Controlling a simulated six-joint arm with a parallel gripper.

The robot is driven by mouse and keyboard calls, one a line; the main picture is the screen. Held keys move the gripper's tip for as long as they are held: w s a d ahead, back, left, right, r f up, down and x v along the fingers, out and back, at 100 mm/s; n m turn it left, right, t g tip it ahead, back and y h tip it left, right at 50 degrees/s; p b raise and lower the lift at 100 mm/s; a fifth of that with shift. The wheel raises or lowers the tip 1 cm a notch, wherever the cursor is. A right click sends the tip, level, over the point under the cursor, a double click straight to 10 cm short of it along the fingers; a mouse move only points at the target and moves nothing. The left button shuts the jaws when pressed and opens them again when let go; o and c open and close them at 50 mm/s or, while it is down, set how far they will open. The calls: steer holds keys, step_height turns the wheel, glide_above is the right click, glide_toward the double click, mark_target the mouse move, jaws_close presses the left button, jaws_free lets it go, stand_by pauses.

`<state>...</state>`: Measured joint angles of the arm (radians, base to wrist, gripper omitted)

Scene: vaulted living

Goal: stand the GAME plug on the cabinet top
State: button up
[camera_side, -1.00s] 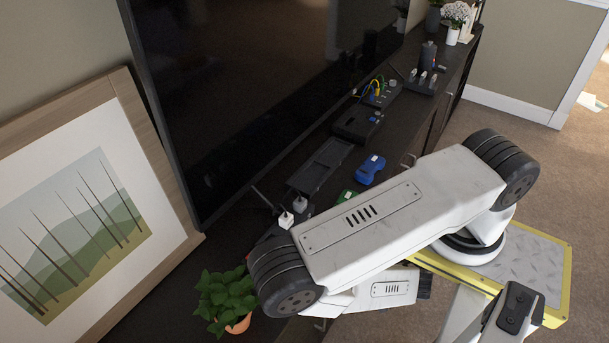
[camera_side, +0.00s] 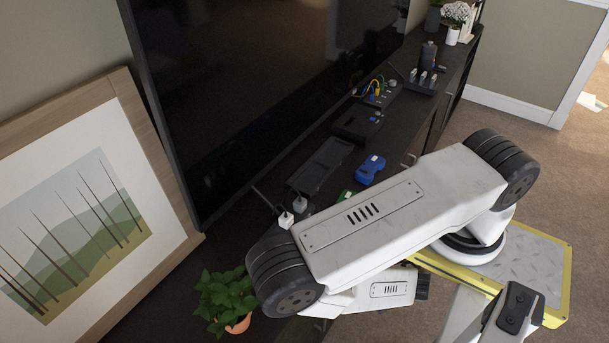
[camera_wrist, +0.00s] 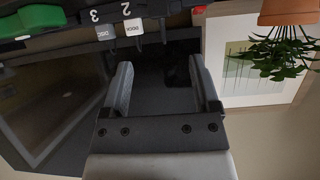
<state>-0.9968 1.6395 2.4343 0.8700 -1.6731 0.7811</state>
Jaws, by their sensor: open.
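My gripper (camera_wrist: 163,82) is open in the wrist view, with nothing between its fingers. My arm hides it in the side view. Two white plugs stand in a dark power strip (camera_wrist: 160,8) with numbered sockets: one is marked DISC (camera_wrist: 105,32), the other DOCK (camera_wrist: 134,27). They are just beyond the fingertips in the picture. Two white plugs also show at the near end of the cabinet top in the side view (camera_side: 299,204). I cannot make out a plug marked GAME. The dark cabinet top (camera_side: 335,205) is partly behind my arm.
A television (camera_side: 260,80) stands along the back. A blue device (camera_side: 369,169), a dark tray (camera_side: 320,165) and a black box (camera_side: 357,123) lie on the cabinet top. A potted plant (camera_side: 225,297) is close by at the near end. A framed picture (camera_side: 80,220) leans at left.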

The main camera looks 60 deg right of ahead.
steer(key=w+a+r+m+g, duration=0.3)
steer(key=w+a+r+g, duration=0.2)
steer(key=w+r+g, duration=0.4)
steer(key=d+r+n, duration=0.1)
steer(key=d+r, duration=0.3)
steer(key=r, duration=0.3)
steer(key=d+r+n+g, duration=0.1)
steer(key=d+r+n, duration=0.1)
steer(key=d+r, duration=0.3)
step_height(320, 180, up, 2)
steer(key=shift+w+d+r+n, duration=0.1)
steer(key=shift+w+d+n, duration=0.1)
steer(key=shift+n, duration=0.1)
